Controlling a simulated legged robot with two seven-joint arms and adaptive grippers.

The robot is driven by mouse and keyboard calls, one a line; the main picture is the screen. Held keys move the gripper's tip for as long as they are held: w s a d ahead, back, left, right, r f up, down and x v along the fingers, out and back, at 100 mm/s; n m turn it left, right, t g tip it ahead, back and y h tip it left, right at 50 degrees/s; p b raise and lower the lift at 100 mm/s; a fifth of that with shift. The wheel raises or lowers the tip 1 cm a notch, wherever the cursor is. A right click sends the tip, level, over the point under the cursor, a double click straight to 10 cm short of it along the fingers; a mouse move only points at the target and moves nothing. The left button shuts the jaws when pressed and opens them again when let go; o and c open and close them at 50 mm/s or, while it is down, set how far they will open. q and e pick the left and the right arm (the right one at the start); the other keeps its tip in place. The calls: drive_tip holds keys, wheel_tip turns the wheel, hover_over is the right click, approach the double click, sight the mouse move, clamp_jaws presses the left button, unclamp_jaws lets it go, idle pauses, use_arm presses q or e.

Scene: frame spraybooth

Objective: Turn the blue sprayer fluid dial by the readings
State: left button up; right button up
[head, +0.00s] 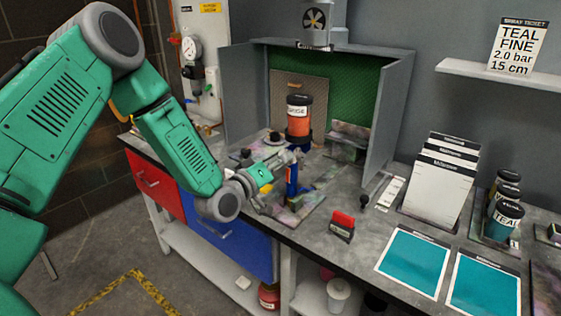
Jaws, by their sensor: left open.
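The blue sprayer (291,184) stands upright near the front edge of the workbench, in front of the spray booth. Its top is partly hidden by my left gripper (286,160), which reaches in from the left. The gripper is open, with its fingers close to the top of the sprayer. I cannot tell whether they touch it, and the fluid dial is too small to make out. A round pressure gauge (191,47) is on the wall panel at the back left, its reading too small to read. The spray ticket (517,47) reads "TEAL FINE 2.0 bar 15 cm". My right gripper is out of view.
The grey booth (240,95) holds an orange jar (299,115) with a dark lid. A red-topped block (342,226) lies right of the sprayer. Two teal panels (412,262), a card stand (438,185) and a teal jar (504,221) occupy the right bench.

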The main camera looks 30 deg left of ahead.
use_arm(q)
drive_tip(key=shift+a+f, duration=0.1)
drive_tip(key=shift+a, duration=0.3)
drive_tip(key=c, duration=0.7)
clamp_jaws()
drive_tip(key=shift+d, duration=0.35)
drive_tip(key=shift+s, duration=0.1)
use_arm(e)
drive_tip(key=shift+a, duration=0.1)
